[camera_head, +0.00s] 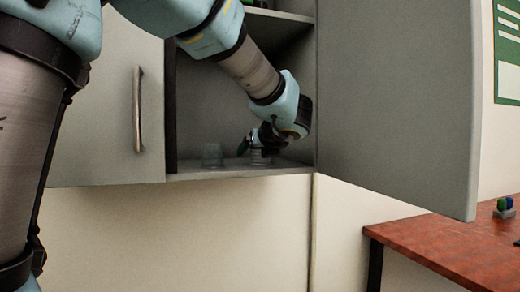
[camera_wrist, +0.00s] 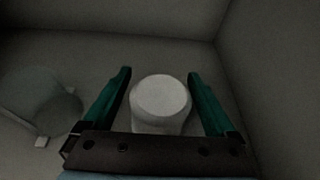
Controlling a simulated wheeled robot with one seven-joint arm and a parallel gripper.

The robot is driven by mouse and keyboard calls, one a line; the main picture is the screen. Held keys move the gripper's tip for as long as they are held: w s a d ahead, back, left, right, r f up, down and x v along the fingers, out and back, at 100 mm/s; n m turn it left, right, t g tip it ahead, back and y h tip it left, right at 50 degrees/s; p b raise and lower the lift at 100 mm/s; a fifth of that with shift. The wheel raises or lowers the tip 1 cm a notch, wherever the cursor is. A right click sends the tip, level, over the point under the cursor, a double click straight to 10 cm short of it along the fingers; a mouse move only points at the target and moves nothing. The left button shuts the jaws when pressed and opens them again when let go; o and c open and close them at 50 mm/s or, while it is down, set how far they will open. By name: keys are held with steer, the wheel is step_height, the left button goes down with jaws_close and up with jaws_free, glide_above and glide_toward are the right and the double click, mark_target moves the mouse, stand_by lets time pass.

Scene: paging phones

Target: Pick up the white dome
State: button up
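The white dome (camera_wrist: 162,100) stands on the cabinet's lower shelf. In the wrist view it shows as a pale rounded shape with a flat-looking top. My gripper (camera_wrist: 159,74) is open, with one green finger on each side of the dome and a visible gap on both sides. In the head view my gripper (camera_head: 252,144) is inside the cabinet, low over the shelf. A small pale ribbed part of the dome (camera_head: 258,157) shows under it; the rest is hidden by the gripper.
A clear cup-like object (camera_head: 212,155) stands on the shelf left of the dome; it also shows in the wrist view (camera_wrist: 42,103). The cabinet's right door (camera_head: 395,100) stands open. The left door (camera_head: 105,120) is shut. A reddish table (camera_head: 450,245) is at lower right.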

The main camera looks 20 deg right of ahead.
steer(key=c, duration=1.3)
steer(key=shift+c, duration=0.2)
steer(key=shift+r, duration=0.15)
